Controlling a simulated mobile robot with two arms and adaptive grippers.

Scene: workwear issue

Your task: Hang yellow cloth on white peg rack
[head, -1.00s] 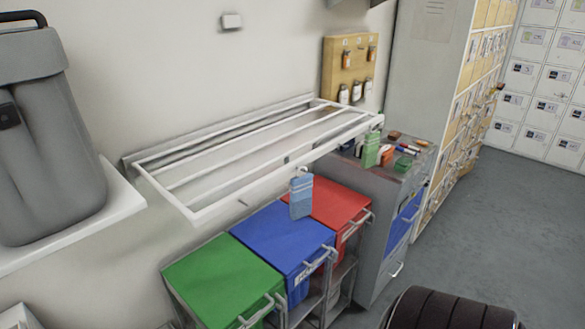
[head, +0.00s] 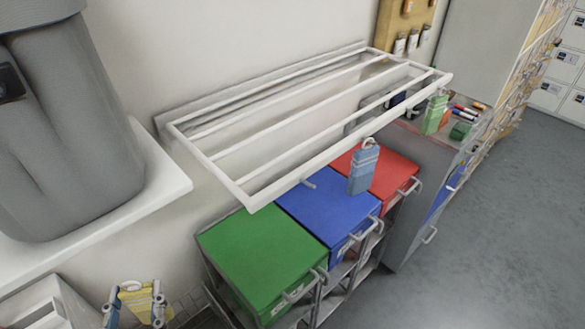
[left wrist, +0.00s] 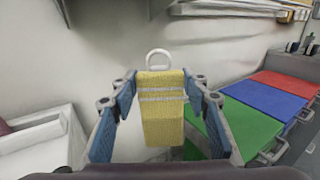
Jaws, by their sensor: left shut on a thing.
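The yellow cloth (left wrist: 163,115) has pale stripes and a white ring loop at its top. My left gripper (left wrist: 160,100) is shut on it, with a blue finger at each side in the left wrist view. In the head view the cloth (head: 136,303) and my left gripper (head: 134,300) show at the bottom left, below the rack. The white peg rack (head: 318,165) is a slatted frame on the wall with pegs along its front. A blue cloth (head: 364,168) hangs from one peg by its loop. My right gripper is not seen.
Green (head: 262,243), blue (head: 328,205) and red (head: 377,169) lidded bins stand under the rack. A grey cabinet (head: 420,175) with small items on top is to the right.

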